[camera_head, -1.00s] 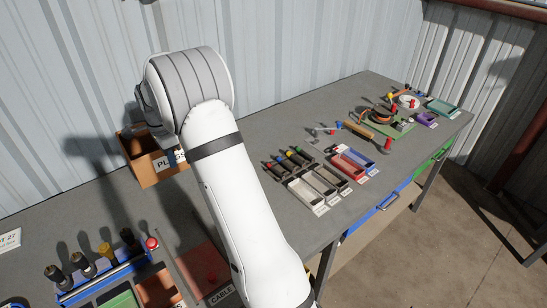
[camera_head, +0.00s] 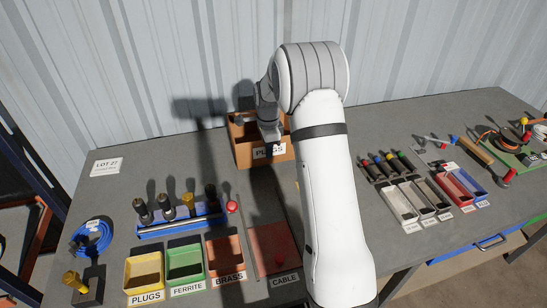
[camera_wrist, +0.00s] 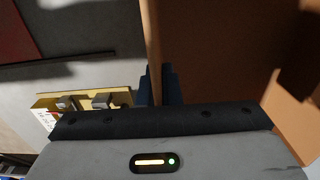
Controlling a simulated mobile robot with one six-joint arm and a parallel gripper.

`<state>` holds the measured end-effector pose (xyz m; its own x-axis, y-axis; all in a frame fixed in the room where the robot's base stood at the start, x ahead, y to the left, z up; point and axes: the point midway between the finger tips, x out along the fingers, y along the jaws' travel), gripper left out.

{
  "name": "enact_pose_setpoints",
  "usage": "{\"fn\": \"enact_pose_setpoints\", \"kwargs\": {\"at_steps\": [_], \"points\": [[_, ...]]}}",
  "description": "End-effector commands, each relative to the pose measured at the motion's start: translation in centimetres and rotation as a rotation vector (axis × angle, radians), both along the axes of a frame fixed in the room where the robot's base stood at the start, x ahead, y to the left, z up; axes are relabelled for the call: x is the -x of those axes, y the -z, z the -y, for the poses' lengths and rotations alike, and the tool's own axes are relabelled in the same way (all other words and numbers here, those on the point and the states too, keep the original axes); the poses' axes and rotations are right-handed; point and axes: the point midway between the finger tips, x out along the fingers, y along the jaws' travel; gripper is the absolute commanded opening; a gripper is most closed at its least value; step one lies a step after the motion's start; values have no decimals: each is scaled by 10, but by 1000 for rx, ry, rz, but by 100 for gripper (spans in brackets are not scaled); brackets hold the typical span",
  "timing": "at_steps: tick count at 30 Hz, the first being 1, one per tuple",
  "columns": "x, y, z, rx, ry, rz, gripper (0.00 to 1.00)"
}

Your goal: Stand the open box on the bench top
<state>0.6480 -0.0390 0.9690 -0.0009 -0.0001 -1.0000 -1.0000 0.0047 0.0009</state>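The open box (camera_head: 243,154) is brown, with a white PLUGS label on its front. It is upright at the back of the bench top (camera_head: 130,185), near the metal wall. My gripper (camera_head: 270,138) reaches down at its front wall, partly over the label. In the wrist view, the blue fingers (camera_wrist: 158,88) of my gripper are closed on both sides of the box's thin wall (camera_wrist: 152,45). The dark inside of the box fills the right of that view. I cannot tell whether the box's underside touches the bench.
A blue rack (camera_head: 180,226) with black and yellow connectors stands front left. Yellow (camera_head: 143,270), green (camera_head: 184,263) and brown trays (camera_head: 226,256) and a red CABLE tray (camera_head: 272,247) lie in front. Several small bins (camera_head: 400,204) lie right. Bare bench lies left of the box.

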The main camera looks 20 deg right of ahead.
Motion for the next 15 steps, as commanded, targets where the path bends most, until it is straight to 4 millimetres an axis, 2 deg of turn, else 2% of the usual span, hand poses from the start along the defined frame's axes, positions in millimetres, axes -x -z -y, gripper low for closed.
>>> {"fn": "enact_pose_setpoints", "kwargs": {"at_steps": [5, 11, 15], "points": [[0, 13, -1, 0, -1, -1, 0], [0, 40, -1, 0, -1, -2, 0], [0, 43, -1, 0, -2, 2, 0]]}}
